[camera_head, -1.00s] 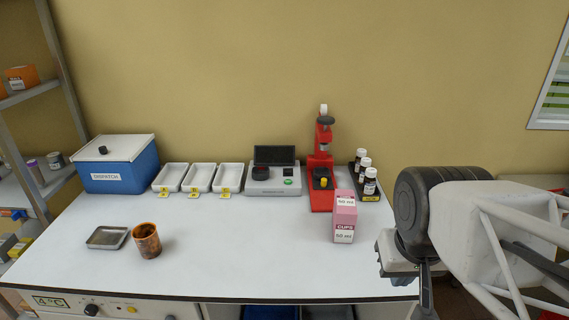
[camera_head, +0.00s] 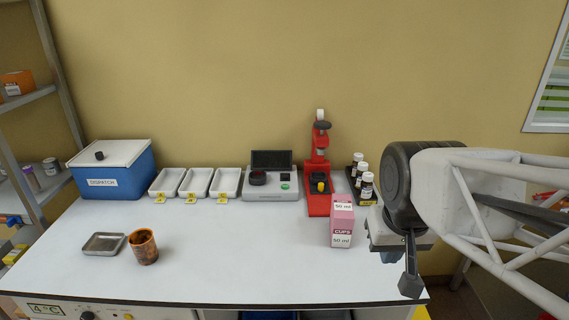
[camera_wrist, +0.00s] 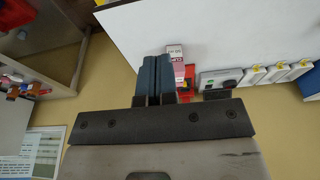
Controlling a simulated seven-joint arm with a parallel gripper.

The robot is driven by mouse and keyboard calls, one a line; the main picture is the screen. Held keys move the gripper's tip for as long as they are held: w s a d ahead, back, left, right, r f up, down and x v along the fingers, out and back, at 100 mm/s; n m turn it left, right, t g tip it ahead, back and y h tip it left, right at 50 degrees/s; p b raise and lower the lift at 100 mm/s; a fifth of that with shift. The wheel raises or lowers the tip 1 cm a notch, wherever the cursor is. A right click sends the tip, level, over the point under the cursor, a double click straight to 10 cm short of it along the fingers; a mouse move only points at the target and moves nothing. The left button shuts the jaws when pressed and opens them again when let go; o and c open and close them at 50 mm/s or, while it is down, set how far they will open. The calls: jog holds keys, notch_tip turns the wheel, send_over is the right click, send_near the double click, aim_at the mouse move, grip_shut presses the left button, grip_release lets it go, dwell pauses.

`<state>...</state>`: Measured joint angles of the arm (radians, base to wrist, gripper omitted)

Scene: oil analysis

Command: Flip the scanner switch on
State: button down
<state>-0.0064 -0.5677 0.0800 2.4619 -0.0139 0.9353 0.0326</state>
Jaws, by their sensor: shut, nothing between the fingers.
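The scanner is probably the low light-grey device (camera_head: 270,193) with an upright dark screen, against the wall at the back middle of the bench. A round green button (camera_head: 285,186) and a small dark square (camera_head: 286,177) show on its right side; I cannot tell which is the switch. The device also shows in the wrist view (camera_wrist: 222,79), right of my fingers. My gripper (camera_head: 410,286) is off the bench's right end, well apart from the scanner. In the wrist view its fingers (camera_wrist: 157,60) are together and empty.
A red press (camera_head: 317,180), dark bottles (camera_head: 366,186) and a pink cups box (camera_head: 342,222) stand between my arm and the scanner. White trays (camera_head: 196,182) and a blue dispatch box (camera_head: 113,170) are to the left. The bench's front middle is clear.

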jog(key=w+a+r, duration=0.1)
jog(key=w+r, duration=0.1)
jog(key=w, duration=0.5)
jog(key=w+a+r, duration=0.1)
jog(key=w+r, duration=0.1)
jog(key=w, duration=0.5)
send_over(286, 176)
jog(key=s, duration=0.3)
jog(key=s+f+x, duration=0.1)
jog(key=s+x, duration=0.1)
jog(key=x, duration=0.8)
jog(key=shift+a, duration=0.1)
jog(key=shift+f, duration=0.15)
jog(key=x, duration=1.2)
jog(key=shift+s, duration=0.35)
jog(key=shift+s+f, duration=0.1)
jog(key=shift+f, duration=0.75)
